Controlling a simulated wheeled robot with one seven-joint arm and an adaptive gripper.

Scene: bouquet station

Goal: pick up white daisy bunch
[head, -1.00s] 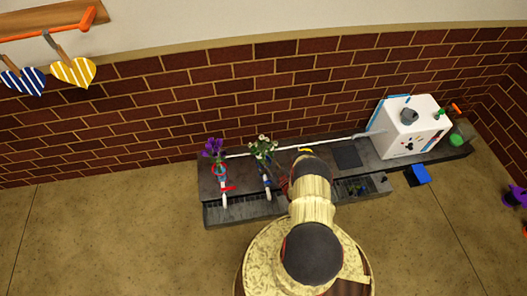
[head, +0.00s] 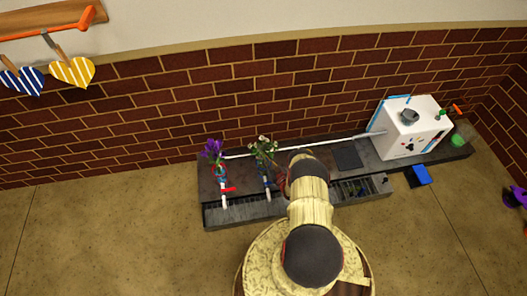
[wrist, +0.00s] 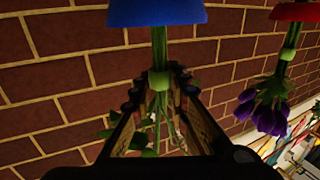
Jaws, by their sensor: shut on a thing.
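The white daisy bunch (head: 263,149) stands at the back of the dark station, right of a purple flower bunch (head: 213,149). In the wrist view, the daisy bunch's green stems (wrist: 159,104) with a light green band run between my fingers, below a blue holder (wrist: 155,12). My gripper (wrist: 158,84) is shut on these stems, one finger on each side. The daisy heads are mostly hidden behind my gripper in the wrist view.
The purple bunch hangs close by at right in the wrist view (wrist: 264,108), below a red holder (wrist: 296,11). A white box (head: 405,130) stands on the station's right end. A blue object (head: 418,175) is beside the station. A brick wall (head: 150,110) is close behind.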

